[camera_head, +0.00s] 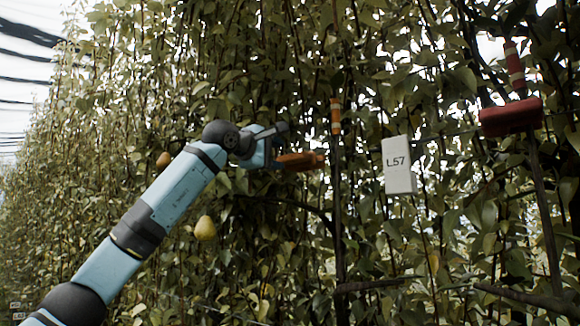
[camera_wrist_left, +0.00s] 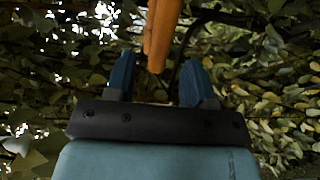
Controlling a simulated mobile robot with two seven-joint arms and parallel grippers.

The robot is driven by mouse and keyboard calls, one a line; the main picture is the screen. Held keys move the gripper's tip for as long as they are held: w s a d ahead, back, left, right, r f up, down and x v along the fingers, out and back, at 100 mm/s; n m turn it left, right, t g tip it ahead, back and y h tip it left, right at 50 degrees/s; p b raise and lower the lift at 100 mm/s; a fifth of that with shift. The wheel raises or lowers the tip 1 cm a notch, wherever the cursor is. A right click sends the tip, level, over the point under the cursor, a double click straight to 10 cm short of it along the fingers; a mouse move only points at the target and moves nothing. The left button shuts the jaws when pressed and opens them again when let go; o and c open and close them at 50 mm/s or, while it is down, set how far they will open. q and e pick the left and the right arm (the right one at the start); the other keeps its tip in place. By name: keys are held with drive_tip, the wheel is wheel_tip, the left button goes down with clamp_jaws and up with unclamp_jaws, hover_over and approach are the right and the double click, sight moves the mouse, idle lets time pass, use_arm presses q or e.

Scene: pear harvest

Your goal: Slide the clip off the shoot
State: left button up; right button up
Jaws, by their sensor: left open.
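An orange clip (camera_head: 300,161) sits at mid-height beside a thin dark upright shoot (camera_head: 338,205), which has an orange-and-white band (camera_head: 336,116) above the clip. Whether the clip touches the shoot is hard to tell. My left gripper (camera_head: 278,140) is at the clip's left end. In the left wrist view my left gripper (camera_wrist_left: 157,78) is open, with its two blue fingers apart. The orange clip (camera_wrist_left: 162,32) hangs into the gap from above, its lower end between the fingers, with space on both sides. My right gripper is not in view.
A white box marked L57 (camera_head: 398,166) is right of the shoot. A red clip (camera_head: 511,117) is farther right, under a red-and-pale banded piece (camera_head: 515,68). A yellow pear (camera_head: 205,228) and an orange-brown fruit (camera_head: 163,160) hang near my left arm. Dense leaves surround everything.

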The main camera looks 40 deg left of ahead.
use_arm(q)
drive_tip(key=s+b, duration=0.1)
drive_tip(key=s, duration=0.5)
drive_tip(key=shift+s+a, duration=0.25)
drive_tip(key=shift+a, duration=0.05)
